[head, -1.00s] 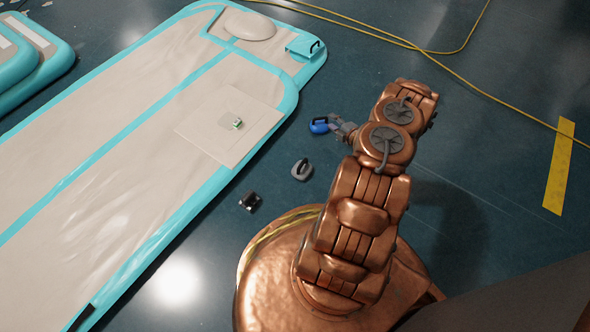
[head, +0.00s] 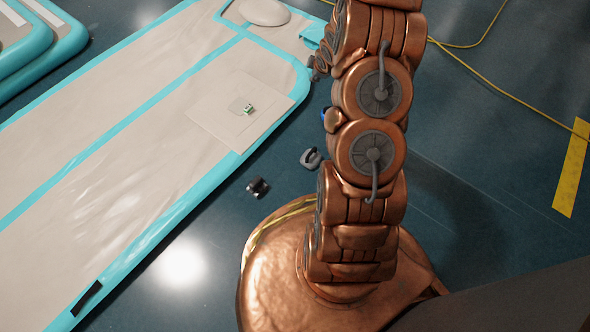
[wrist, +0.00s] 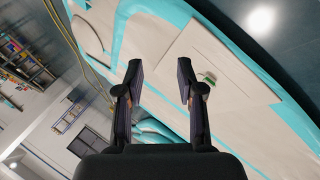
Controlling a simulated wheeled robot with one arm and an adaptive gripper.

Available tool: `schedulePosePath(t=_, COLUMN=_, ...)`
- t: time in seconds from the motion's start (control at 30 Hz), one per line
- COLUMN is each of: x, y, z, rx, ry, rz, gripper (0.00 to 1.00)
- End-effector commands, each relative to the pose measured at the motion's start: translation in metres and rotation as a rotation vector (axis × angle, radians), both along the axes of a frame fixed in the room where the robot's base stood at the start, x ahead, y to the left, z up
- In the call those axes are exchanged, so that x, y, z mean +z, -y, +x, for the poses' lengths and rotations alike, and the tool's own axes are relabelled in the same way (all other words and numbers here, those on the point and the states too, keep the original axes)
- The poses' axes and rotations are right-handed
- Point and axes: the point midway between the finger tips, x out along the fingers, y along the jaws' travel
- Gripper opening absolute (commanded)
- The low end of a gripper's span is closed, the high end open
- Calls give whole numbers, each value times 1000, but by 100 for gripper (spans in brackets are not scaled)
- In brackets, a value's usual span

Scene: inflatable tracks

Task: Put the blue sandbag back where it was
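Only a sliver of the blue sandbag (head: 323,113) shows in the head view, at the left edge of my arm, on the dark floor beside the inflatable track. The rest of it is hidden behind my arm. My gripper (wrist: 160,75) is open in the wrist view, with nothing between its fingers. In the head view my arm's end reaches near the track's right edge, above the sandbag in the picture, and the fingers are hard to make out. The sandbag is not visible in the wrist view.
A grey handled object (head: 311,158) and a small black object (head: 258,187) lie on the floor between track and base. The beige track (head: 120,130) has a square panel bearing a small green-and-white item (head: 248,109). Yellow cable (head: 465,45) crosses the floor behind right.

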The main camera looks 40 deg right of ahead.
Motion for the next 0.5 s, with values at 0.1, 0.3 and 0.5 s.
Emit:
schedulePosePath(t=0.1, x=29, y=-29, z=-7, rx=-63, ry=-49, rz=36, gripper=38)
schedulePosePath(t=0.3, x=68, y=-77, z=-33, rx=-183, ry=-137, rz=99, gripper=38)
schedulePosePath(t=0.5, x=105, y=-130, z=-73, rx=-305, ry=-228, rz=159, gripper=38)
